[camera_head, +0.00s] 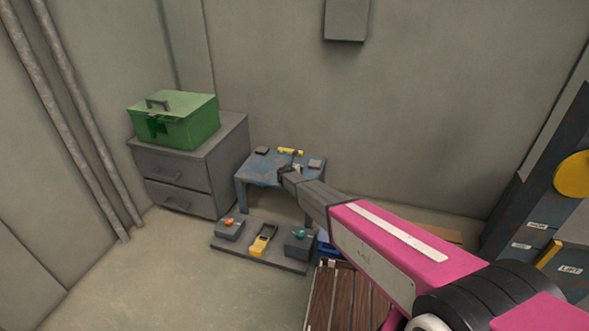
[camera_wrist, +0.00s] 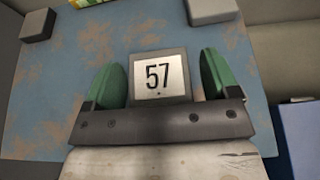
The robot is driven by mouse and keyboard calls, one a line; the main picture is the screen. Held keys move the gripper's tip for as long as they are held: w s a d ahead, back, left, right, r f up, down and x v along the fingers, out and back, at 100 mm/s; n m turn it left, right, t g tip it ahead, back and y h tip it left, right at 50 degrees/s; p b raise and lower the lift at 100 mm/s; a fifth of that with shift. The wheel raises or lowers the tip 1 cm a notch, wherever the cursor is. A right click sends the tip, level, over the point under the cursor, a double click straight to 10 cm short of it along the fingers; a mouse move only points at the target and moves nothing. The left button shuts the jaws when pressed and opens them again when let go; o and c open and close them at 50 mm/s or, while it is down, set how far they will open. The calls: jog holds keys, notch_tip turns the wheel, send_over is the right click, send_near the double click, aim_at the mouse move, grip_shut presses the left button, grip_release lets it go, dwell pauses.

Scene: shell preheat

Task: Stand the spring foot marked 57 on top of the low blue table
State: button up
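The spring foot marked 57 (camera_wrist: 159,76) shows in the wrist view as a grey block with a pale number plate. It is over the low blue table (camera_wrist: 50,110), between the two green fingers of my gripper (camera_wrist: 164,80). Narrow gaps show beside the block, clearest on the right, so the fingers look open around it. Its underside is hidden, so I cannot tell if it touches the tabletop. In the head view my gripper (camera_head: 290,172) is at the top of the blue table (camera_head: 258,172), and the foot is not clear there.
Small grey blocks (camera_wrist: 212,10) (camera_wrist: 36,25) sit on the tabletop's far corners. A yellow item (camera_head: 290,151) lies at the back. A low grey platform (camera_head: 262,256) with several devices stands in front. A drawer cabinet (camera_head: 188,175) bearing a green box (camera_head: 180,125) stands left.

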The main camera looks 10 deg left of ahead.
jog(key=shift+r, duration=0.15)
jog(key=d+v, duration=0.1)
jog(key=v, duration=1.1)
jog(key=s+d+r+m+g+h, duration=0.3)
jog(key=d+m, duration=0.5)
jog(key=d, duration=0.7)
jog(key=s+d+r+m+g+h, duration=0.1)
jog(key=s+d+r+m+g, duration=0.3)
jog(key=d+m, duration=0.8)
jog(key=s+d+r+m+g+y, duration=0.2)
jog(key=s+d+m+g, duration=0.1)
jog(key=s+d+m, duration=0.4)
jog(key=s+d+r+m+g+y, duration=0.3)
jog(key=s+d+m, duration=0.5)
jog(key=s+d, duration=0.5)
jog(key=s, duration=0.3)
jog(key=shift+r, duration=0.35)
